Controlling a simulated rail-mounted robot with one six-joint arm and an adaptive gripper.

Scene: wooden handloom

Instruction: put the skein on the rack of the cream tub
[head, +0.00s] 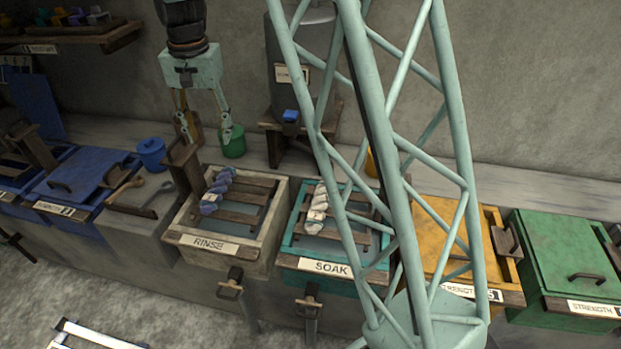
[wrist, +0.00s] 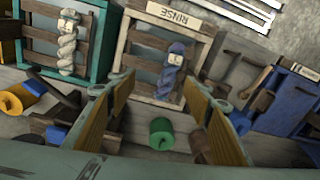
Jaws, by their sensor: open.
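The cream tub (head: 260,238), labelled RINSE, has a slatted wooden rack, and a blue-purple twisted skein (head: 216,190) with a pale band lies on the rack's left side. In the wrist view this skein (wrist: 171,72) lies on the cream tub's rack beyond the fingertips. A white twisted skein (head: 317,207) lies on the rack of the teal SOAK tub (head: 318,266) just to the right. My gripper (head: 208,138) is open and empty, pointing down above and behind the cream tub, apart from both skeins. Its spread fingers (wrist: 158,80) also show in the wrist view.
A green pot (head: 233,142) and a blue pot (head: 151,152) stand on the ledge behind the tubs. A grey cylinder (head: 315,60) on a wooden stand rises at the back. Orange (head: 440,235) and green (head: 562,255) vats stand to the right.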

